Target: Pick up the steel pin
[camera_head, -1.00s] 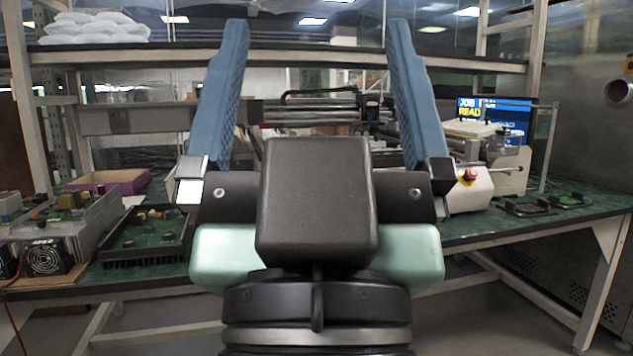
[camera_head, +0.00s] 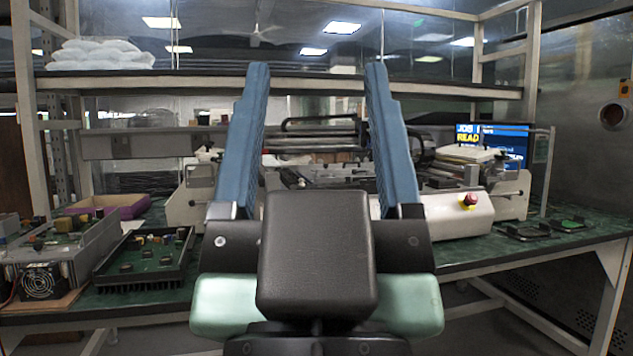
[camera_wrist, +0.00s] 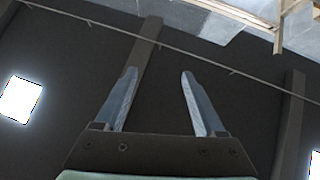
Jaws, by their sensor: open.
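I cannot make out a steel pin in either view. My gripper (camera_head: 317,70) stands upright in the middle of the head view, with its two blue fingers apart and nothing between them. In the wrist view my gripper (camera_wrist: 157,72) is also open and empty, pointing at the dark ceiling. The green workbench (camera_head: 480,256) lies beyond the gripper. My gripper and wrist hide the middle of the bench.
A white machine with a red button (camera_head: 470,199) stands on the bench behind the fingers. At left are a circuit board in a black tray (camera_head: 146,262), a power supply with a fan (camera_head: 40,281) and a purple box (camera_head: 128,209). A shelf (camera_head: 300,87) crosses above.

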